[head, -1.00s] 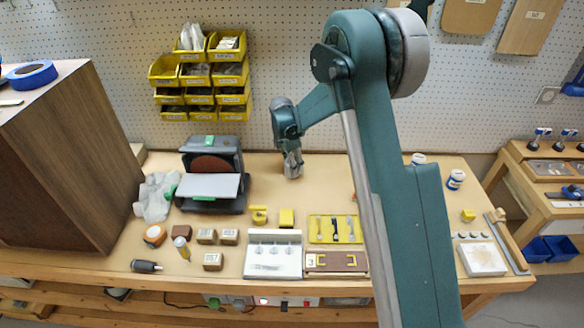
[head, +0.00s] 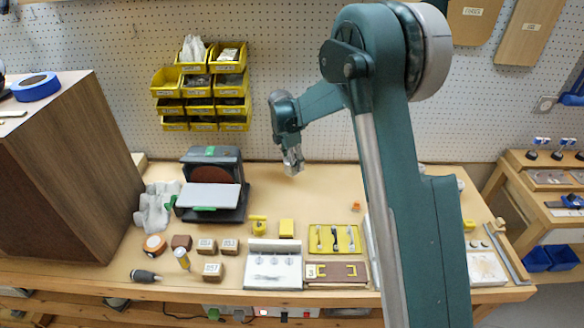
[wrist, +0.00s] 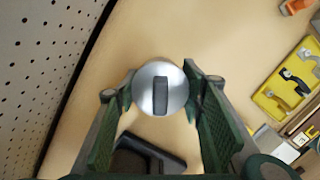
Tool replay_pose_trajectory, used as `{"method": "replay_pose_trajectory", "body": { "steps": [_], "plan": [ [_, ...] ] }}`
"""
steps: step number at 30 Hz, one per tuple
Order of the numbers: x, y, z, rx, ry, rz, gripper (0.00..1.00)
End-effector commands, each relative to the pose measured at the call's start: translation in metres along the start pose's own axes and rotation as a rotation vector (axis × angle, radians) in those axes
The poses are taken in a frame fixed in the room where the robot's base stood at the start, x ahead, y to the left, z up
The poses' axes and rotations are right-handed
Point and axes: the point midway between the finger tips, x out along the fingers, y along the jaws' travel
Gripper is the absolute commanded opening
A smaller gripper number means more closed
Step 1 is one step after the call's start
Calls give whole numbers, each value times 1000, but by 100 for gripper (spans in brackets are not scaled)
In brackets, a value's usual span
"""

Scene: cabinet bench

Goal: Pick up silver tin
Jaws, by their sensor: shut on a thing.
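The silver tin (wrist: 175,90) shows from above in the wrist view as a round, shiny metal disc with a dark bar across its top. My gripper (wrist: 159,96) has one finger on each side of the tin and is shut on it. In the head view my gripper (head: 293,163) points down over the back of the bench, right of the black sander. The tin is small there and hard to tell apart from the fingertips.
The pegboard wall (wrist: 40,70) is close behind my gripper. The black sander (head: 210,190) stands to the left. A yellow tray of tools (head: 334,239) and an orange piece (head: 356,207) lie to the right. Bare bench lies between.

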Motion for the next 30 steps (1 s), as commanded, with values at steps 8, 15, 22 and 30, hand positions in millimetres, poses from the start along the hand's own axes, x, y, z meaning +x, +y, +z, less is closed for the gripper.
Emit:
{"method": "replay_pose_trajectory", "body": {
  "steps": [8,15,22,30],
  "plan": [
    [-14,0,2,0,0,0,4],
    [-20,0,3,0,0,0,4],
    [-22,0,3,0,0,0,4],
    [-22,0,3,0,0,0,4]
  ]
}}
